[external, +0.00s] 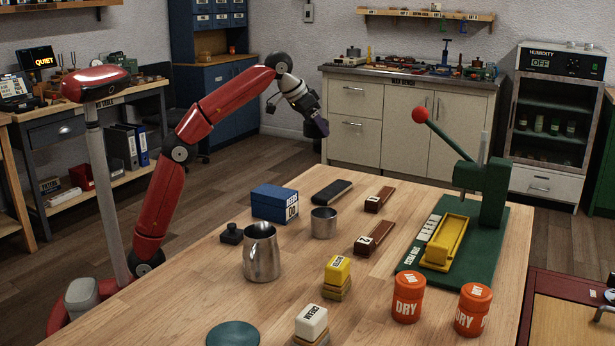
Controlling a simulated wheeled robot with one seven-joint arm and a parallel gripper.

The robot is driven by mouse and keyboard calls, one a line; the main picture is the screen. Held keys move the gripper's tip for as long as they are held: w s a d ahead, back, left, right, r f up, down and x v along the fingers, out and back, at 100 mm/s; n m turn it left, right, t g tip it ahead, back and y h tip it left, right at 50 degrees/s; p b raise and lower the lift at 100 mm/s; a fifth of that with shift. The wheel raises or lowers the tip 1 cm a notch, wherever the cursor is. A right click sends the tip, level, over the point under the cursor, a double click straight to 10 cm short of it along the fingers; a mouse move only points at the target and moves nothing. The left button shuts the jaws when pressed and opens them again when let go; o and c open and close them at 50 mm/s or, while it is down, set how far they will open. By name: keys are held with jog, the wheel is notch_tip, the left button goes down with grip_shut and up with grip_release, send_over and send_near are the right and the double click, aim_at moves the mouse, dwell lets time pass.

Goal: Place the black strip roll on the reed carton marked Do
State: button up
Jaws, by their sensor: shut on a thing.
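My gripper (314,120) is up in the air beyond the far edge of the wooden table. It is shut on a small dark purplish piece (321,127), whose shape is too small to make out. I cannot tell whether this piece is the black strip roll. The reed carton (270,208) is a blue box with a white label reading Do, standing on the table below and left of my gripper. Its lid looks bare. A dark, long, rounded object (332,192) lies on the table just right of the carton.
A metal cup (323,223), a steel jug (261,254) and a small black knobbed block (231,234) stand near the carton. Two brown blocks (375,238) lie to the right. A green press (482,195) and orange DRY jars (408,297) stand farther right.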

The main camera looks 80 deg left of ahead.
jog(key=s+d+r+m+h, duration=0.1)
jog(key=s+d+r+m, duration=0.1)
jog(key=s+d+r, duration=0.35)
notch_tip(320, 180, up, 3)
jog(key=m+h, duration=0.1)
jog(key=m, duration=0.1)
send_over(283, 191)
jog(key=s, duration=0.2)
jog(key=f+b, duration=0.3)
jog(key=f, duration=0.2)
jog(key=f+b, duration=0.4)
jog(key=f, duration=0.1)
jog(key=f+b, duration=0.4)
jog(key=f, duration=0.1)
jog(key=shift+s+a, duration=0.15)
jog(key=shift+a, duration=0.2)
jog(key=shift+f+b, duration=1.05)
jog(key=shift+f, duration=1.05)
jog(key=shift+f, duration=0.1)
jog(key=shift+f, duration=0.15)
jog(key=o, duration=1)
